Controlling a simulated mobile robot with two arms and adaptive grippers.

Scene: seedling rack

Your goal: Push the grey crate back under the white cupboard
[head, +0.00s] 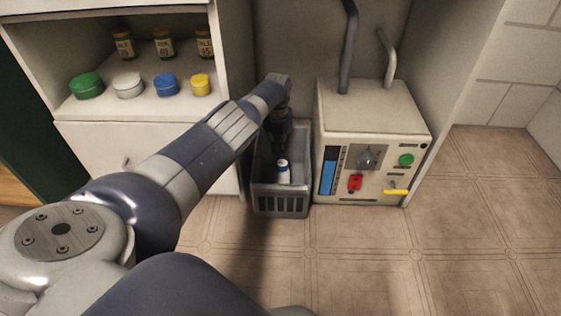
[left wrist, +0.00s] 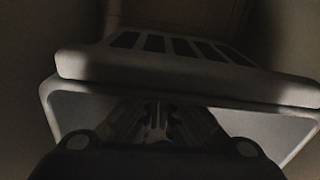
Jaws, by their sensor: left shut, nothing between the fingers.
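The grey crate (head: 281,203) stands on the floor in the recess between the white cupboard (head: 92,143) and a cream machine. Its slotted front faces me and lies slightly forward of the machine's front. A small white bottle with a blue cap stands inside it. My left arm reaches over from the left, and my left gripper (head: 281,142) points down at the crate's rear part, shut and empty. In the dark left wrist view, the closed fingers (left wrist: 157,125) are near a slotted crate wall (left wrist: 170,68); contact cannot be told. My right gripper is out of view.
The cream machine (head: 370,130), with pipes, knobs and a yellow lever (head: 396,192), stands close on the crate's right. Jars and coloured tins (head: 166,84) stand on the cupboard shelf at the left. The tiled floor (head: 400,250) in front is clear.

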